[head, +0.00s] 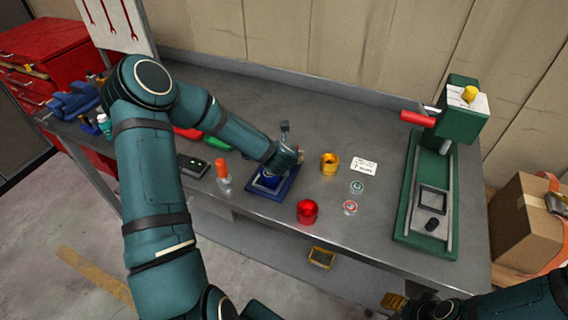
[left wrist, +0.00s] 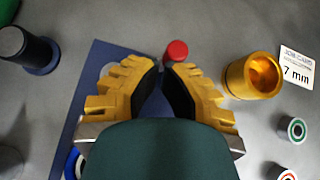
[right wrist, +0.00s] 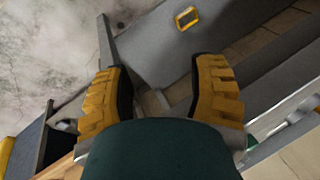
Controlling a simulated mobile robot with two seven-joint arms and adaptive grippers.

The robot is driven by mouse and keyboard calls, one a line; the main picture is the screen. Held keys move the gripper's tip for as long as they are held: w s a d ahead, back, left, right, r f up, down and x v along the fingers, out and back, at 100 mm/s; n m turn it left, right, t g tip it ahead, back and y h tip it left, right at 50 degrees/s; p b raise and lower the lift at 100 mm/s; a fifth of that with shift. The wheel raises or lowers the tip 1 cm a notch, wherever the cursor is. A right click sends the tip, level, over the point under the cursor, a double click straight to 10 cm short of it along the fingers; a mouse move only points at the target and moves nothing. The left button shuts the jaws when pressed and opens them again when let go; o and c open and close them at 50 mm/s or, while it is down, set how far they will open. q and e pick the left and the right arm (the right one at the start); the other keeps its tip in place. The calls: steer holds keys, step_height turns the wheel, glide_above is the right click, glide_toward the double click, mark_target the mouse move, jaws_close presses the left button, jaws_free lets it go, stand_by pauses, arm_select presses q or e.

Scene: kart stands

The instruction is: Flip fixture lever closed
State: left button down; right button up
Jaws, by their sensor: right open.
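The blue fixture (head: 284,188) sits on the grey bench, and its plate (left wrist: 98,65) also shows in the left wrist view. A red knob (left wrist: 176,50), seemingly the lever's end, stands just beyond my left fingertips; the rest of the lever is hidden. My left gripper (head: 295,153) is low over the fixture. In the left wrist view its fingers (left wrist: 161,72) are drawn together with only a narrow dark gap. I cannot tell whether they touch the knob. My right gripper (right wrist: 157,88) is open and empty, off the bench's front edge.
A yellow cup (head: 329,163), a job card (head: 365,167), two small rings (head: 357,187) and a red dome (head: 307,211) lie right of the fixture. An orange-topped bottle (head: 222,172) stands left. A green press (head: 408,205) with a red handle is further right.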

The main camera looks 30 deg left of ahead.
arm_select(q)
steer(key=n+y, duration=0.1)
steer(key=w+n+g+y+b, duration=0.1)
steer(key=n+b, duration=0.1)
steer(key=shift+w+a+n+y, duration=0.3)
steer(key=shift+y, duration=0.1)
steer(key=shift+w+a+b, duration=0.1)
steer(key=shift+a+b, duration=0.05)
steer(key=shift+b, duration=0.2)
arm_select(e)
steer(key=f, duration=0.1)
steer(key=s+f, duration=0.1)
steer(key=f, duration=0.1)
steer(key=shift+a, duration=0.1)
arm_select(q)
steer(key=shift+w, duration=0.1)
arm_select(e)
steer(key=shift+f, duration=0.1)
arm_select(q)
steer(key=shift+r, duration=0.1)
